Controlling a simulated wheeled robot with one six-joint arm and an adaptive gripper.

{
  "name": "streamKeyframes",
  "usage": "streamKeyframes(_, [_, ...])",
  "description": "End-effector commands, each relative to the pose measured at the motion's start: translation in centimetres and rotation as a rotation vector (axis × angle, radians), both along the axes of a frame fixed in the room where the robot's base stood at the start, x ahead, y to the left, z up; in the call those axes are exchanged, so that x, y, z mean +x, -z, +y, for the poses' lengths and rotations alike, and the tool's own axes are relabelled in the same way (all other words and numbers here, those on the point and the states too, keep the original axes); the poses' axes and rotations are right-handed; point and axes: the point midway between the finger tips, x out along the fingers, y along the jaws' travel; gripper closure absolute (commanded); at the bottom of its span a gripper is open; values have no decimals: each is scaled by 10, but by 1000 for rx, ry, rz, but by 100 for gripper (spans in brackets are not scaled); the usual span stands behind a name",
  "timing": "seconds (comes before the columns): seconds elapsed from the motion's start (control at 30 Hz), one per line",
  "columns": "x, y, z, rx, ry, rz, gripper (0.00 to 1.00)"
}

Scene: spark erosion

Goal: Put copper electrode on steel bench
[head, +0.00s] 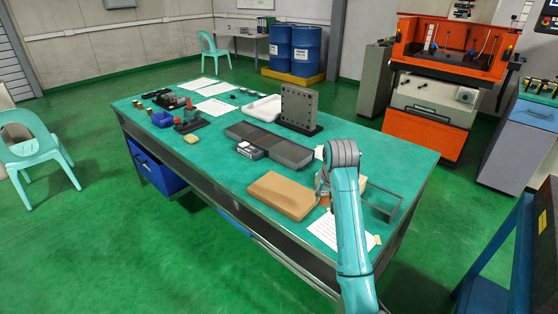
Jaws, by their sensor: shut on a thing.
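The steel bench (221,174) has a green top and grey metal edges, and it fills the middle of the head view. My gripper (322,190) is over the near right part of the bench, partly hidden behind my teal arm. It is shut on a small copper-brown piece (323,199), which looks like the copper electrode. Only a bit of that piece shows, and I cannot tell whether it touches the bench top.
A tan block (282,195) lies just left of my gripper, and a grey open frame (384,207) stands to the right. Dark flat blocks (270,143) and an upright grey plate (298,106) are behind. Paper (325,231) lies near the front edge. Clear top lies left of the tan block.

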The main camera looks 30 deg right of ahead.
Motion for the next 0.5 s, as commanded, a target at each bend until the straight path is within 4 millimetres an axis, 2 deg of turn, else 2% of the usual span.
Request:
streamKeyframes(0.07, [0, 6, 0, 0, 0, 1, 100])
streamKeyframes(0.33, [0, 50, 1, 1, -1, 2, 100])
streamKeyframes(0.5, [1, 62, 0, -1, -1, -1, 100])
